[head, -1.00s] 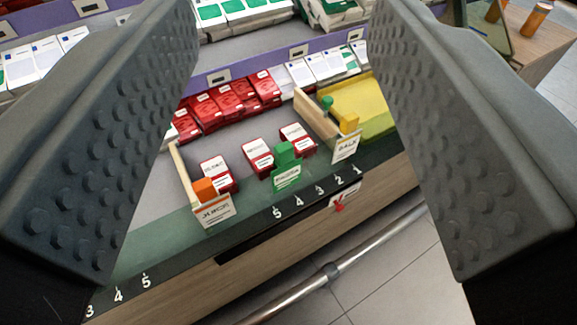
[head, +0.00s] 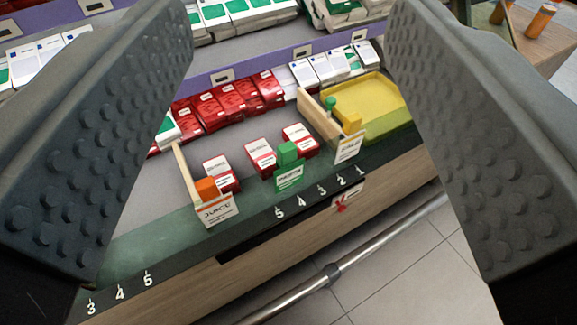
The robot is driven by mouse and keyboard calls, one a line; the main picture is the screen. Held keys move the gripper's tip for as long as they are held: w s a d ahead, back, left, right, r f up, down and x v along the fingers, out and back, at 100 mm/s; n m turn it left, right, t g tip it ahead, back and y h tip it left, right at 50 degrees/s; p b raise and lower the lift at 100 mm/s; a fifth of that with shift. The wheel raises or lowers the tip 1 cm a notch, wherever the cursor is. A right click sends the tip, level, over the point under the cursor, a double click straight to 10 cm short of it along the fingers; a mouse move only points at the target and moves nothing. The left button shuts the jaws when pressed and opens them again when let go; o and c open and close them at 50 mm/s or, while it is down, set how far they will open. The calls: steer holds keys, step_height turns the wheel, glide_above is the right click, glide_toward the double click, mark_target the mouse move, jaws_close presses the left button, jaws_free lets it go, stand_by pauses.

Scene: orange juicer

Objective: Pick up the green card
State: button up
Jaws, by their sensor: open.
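The green card (head: 289,178) stands upright near the front edge of the shelf, with a green block-shaped clip (head: 287,152) on top. It is in the middle of the head view, between my two fingers. My gripper (head: 290,210) is open and empty, its dark studded fingers wide apart at left and right. The card lies beyond the fingers and does not touch them.
An orange-clipped card (head: 218,210) on a wooden divider stands to the left. A yellow-clipped card (head: 349,148) on another divider stands to the right, beside a yellow tray (head: 370,100). Red-and-white boxes (head: 260,155) sit close behind the green card. A metal rail (head: 350,262) runs below the shelf.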

steer(key=w+f+n+g, duration=0.1)
steer(key=w+f+g, duration=0.25)
steer(key=w, duration=0.35)
steer(key=w+f+n+g, duration=0.2)
steer(key=w+f+g, duration=0.15)
steer(key=w, duration=0.35)
steer(key=n+g, duration=0.3)
steer(key=g, duration=0.7)
glide_above(287, 146)
steer(key=f, duration=2)
steer(key=shift+s+d+f, duration=0.15)
steer(key=shift+s+f, duration=0.1)
steer(key=shift+f, duration=0.1)
steer(key=shift+w+f, duration=0.15)
steer(key=shift+f, duration=1.35)
steer(key=shift+w+f, duration=0.1)
steer(key=shift+f, duration=1.4)
steer(key=c, duration=1.1)
